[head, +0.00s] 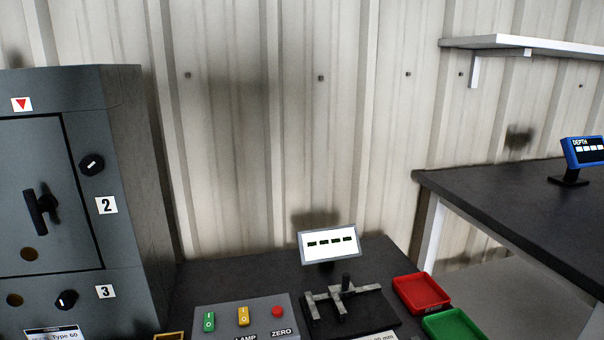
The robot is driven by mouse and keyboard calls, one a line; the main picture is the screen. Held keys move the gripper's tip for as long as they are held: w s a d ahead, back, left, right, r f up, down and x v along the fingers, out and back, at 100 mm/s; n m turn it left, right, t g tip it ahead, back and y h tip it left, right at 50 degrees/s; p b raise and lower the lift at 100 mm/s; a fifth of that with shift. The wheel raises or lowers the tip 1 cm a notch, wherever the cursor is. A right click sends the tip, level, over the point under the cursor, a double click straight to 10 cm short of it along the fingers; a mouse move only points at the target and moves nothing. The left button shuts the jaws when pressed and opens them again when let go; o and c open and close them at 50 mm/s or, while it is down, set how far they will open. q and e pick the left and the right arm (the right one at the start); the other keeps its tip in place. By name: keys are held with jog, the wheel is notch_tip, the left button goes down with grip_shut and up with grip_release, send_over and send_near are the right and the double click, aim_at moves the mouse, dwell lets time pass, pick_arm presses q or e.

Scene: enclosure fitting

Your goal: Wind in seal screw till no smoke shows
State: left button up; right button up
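A grey enclosure (130,150) stands at the left, with its door (65,170) shut and a black handle (42,210) on it. A black knob with a white mark (92,163) sits beside the door above label 2 (106,205). Another black knob (66,300) sits below the door, left of label 3 (105,292). I cannot tell which of these is the seal screw. I see no clear smoke. Neither gripper is in view.
A switch box (245,318) with green, yellow and red controls stands on the dark bench. A blue depth display (583,152) stands on the right table (500,200).

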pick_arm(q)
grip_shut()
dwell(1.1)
